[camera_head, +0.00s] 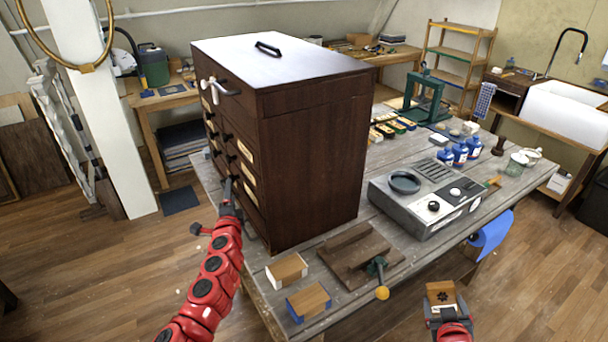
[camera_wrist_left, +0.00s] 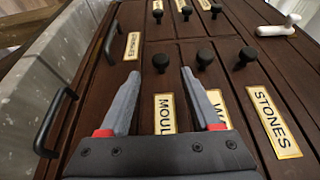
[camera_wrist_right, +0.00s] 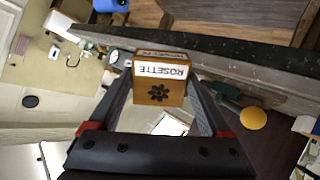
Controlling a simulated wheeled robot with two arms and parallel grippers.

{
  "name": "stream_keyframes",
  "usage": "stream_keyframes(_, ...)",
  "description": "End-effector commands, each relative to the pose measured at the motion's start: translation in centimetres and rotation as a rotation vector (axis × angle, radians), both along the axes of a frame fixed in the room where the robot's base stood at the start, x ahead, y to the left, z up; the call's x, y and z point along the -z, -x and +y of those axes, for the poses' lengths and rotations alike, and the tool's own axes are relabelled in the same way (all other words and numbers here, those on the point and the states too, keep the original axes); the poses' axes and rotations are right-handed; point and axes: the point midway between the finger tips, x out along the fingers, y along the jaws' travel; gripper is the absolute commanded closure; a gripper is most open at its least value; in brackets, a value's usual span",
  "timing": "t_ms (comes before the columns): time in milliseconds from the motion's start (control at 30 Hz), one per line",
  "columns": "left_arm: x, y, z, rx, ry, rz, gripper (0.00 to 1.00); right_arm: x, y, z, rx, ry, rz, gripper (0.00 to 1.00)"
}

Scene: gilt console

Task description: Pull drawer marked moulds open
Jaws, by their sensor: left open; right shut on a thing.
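The dark wooden drawer chest (camera_head: 315,160) stands on the workbench, its drawer front facing left. In the left wrist view, the label reading "MOUL" (camera_wrist_left: 165,113) is partly covered by my left gripper (camera_wrist_left: 159,73). The black knob (camera_wrist_left: 160,62) above that label lies between the open fingertips; I cannot tell whether they touch it. That drawer looks closed. In the head view my left gripper (camera_head: 228,186) is at the drawer front. My right gripper (camera_head: 443,305) is shut on a wooden block marked "ROSETTE" (camera_wrist_right: 160,80), held off the bench's front side.
Neighbouring knobs (camera_wrist_left: 204,58) and the "STONES" label (camera_wrist_left: 273,120) are close to the left fingers. A black bar handle (camera_wrist_left: 53,122) is at the left. On the bench (camera_head: 330,312) are two small blocks (camera_head: 287,270), a wooden board (camera_head: 350,258) and a grey heater unit (camera_head: 425,200).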

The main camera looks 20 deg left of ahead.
Motion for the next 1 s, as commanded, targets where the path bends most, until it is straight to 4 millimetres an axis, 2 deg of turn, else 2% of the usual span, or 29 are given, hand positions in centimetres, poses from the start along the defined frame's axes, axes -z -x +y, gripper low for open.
stream_keyframes(133,0.0,-1.6,0.8,-0.002,0.004,0.002,0.36,-0.6,0.0,0.0,0.000,0.000,-0.001,0.77)
stream_keyframes(500,0.0,-4.9,2.7,-0.004,0.003,-0.001,0.36,-0.2,0.0,0.0,0.000,0.000,-0.001,0.77)
stream_keyframes(1000,0.2,-5.7,2.9,0.000,0.000,0.003,0.36,-0.2,0.0,0.0,0.000,0.000,-0.001,0.77)
